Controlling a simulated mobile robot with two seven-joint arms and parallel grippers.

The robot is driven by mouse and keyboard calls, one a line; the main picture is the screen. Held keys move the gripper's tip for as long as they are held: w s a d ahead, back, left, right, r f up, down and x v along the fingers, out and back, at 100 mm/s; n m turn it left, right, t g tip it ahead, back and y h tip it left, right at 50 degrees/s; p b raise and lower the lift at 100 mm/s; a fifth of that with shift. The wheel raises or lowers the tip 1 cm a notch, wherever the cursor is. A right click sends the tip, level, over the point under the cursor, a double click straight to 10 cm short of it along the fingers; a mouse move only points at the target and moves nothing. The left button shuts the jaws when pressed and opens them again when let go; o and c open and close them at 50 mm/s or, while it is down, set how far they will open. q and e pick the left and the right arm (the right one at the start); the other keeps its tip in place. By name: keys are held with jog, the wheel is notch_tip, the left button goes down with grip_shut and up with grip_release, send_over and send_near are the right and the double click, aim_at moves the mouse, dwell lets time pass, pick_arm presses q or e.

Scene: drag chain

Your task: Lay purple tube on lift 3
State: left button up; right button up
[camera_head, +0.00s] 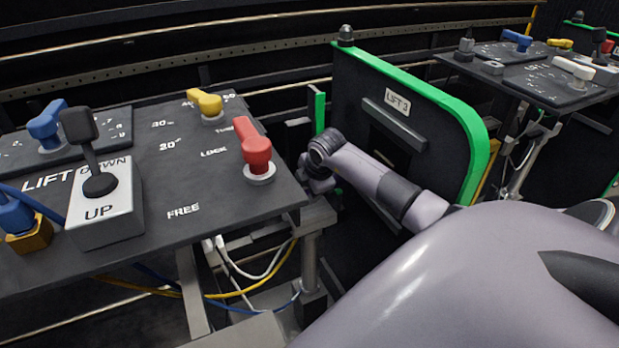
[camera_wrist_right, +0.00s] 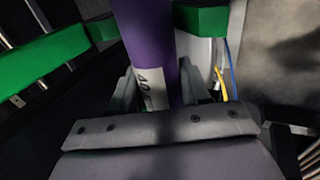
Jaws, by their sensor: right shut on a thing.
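Lift 3 (camera_head: 440,120) is a dark upright panel with a bright green rounded edge and a "LIFT 3" label, right of centre in the head view. My right arm reaches across in front of it. In the right wrist view, my right gripper (camera_wrist_right: 160,88) is shut on the purple tube (camera_wrist_right: 148,38), which has a white printed label near the fingers. The tube runs up out of the top of that view, so its far end is hidden. In the head view I cannot make out the tube. My left gripper is not in view.
A dark control panel (camera_head: 200,215) with a red lever (camera_head: 255,150), a yellow lever (camera_head: 205,102) and a black up/down switch (camera_head: 95,155) stands at left. Another control panel (camera_head: 545,85) is at far right. Green parts (camera_wrist_right: 50,55) flank the tube. Loose cables (camera_head: 245,280) hang below.

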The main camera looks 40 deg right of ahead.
jog(key=o, duration=1.2)
jog(key=shift+r, duration=0.1)
jog(key=shift+o, duration=0.2)
jog(key=shift+r, duration=0.15)
jog(key=shift+r, duration=0.2)
jog(key=v, duration=0.6)
jog(key=shift+s+p, duration=0.35)
jog(key=shift+s, duration=0.05)
jog(key=shift+a, duration=0.1)
